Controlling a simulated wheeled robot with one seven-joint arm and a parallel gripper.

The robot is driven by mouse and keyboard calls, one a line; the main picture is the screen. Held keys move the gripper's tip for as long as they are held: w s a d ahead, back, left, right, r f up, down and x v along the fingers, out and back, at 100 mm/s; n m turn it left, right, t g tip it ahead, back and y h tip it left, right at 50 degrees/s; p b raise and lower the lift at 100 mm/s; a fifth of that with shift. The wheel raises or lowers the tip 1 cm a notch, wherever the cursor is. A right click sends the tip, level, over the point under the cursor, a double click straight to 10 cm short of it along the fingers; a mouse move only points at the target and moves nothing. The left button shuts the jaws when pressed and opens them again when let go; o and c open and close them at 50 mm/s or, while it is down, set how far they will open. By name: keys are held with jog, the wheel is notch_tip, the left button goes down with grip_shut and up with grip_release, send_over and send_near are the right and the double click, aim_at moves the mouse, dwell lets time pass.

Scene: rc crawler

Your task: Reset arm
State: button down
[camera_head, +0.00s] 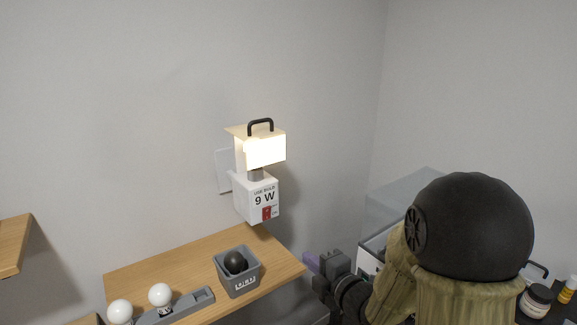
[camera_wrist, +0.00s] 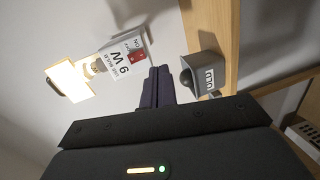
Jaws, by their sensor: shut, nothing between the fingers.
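My gripper (camera_head: 311,262) shows in the head view at the lower middle, just off the right end of the wooden shelf. Its dark purple fingers (camera_wrist: 159,72) are together in the wrist view, with nothing between them. My arm comes in from the lower right of the head view. A lit wall lamp (camera_head: 262,150) with a pale shade and black handle is mounted above the shelf. Its white base (camera_head: 257,198) reads "USE BULB 9 W". The gripper is apart from the lamp and from the grey box.
The wooden shelf (camera_head: 185,262) bears a grey open box (camera_head: 238,284) with a dark bulb in it, and a grey holder (camera_head: 190,306) with white bulbs (camera_head: 160,295). A clear-sided case (camera_head: 400,195) stands behind my arm. Jars (camera_head: 536,300) sit at the far right. Another shelf edge (camera_head: 14,243) is at left.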

jog(key=s+d+f+m+g+h, duration=0.4)
jog(key=s+d+f+m+h, duration=0.25)
jog(key=m, duration=0.65)
jog(key=s+d+f+m+g+h+p, duration=0.1)
jog(key=s+d+m+g+h, duration=0.1)
jog(key=s+m+g, duration=0.5)
jog(key=s+m, duration=0.3)
jog(key=shift+s+d, duration=0.2)
jog(key=shift+s, duration=0.05)
